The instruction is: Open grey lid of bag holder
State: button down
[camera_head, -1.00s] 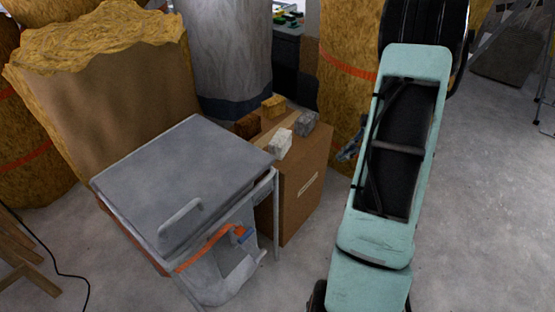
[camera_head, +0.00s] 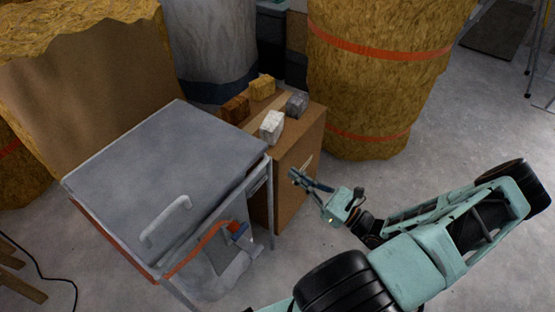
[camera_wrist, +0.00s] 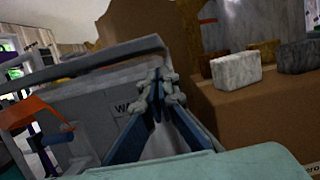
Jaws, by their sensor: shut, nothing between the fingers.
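The grey lid (camera_head: 150,165) lies closed and flat on top of the bag holder in the head view. A light grey bar handle (camera_head: 166,220) stands on the lid near its front edge. The bag holder's metal frame (camera_head: 271,200) carries a grey bag with an orange strap (camera_head: 200,248) below the lid. My gripper (camera_head: 293,174) is to the right of the holder, in front of the cardboard box and apart from the lid. In the wrist view my gripper (camera_wrist: 158,76) has its fingertips together and empty, with the holder's frame (camera_wrist: 85,62) behind on the left.
A cardboard box (camera_head: 297,160) right behind the holder carries several blocks, including a white one (camera_head: 271,127). A yellow bale (camera_head: 375,75) and a grey drum (camera_head: 208,45) stand at the back.

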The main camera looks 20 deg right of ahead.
aim_at(269, 157)
jog(key=b+x, duration=0.1)
jog(key=x, duration=0.8)
jog(key=shift+w+a+r, duration=0.1)
jog(key=shift+w+a, duration=0.15)
jog(key=shift+r, duration=0.1)
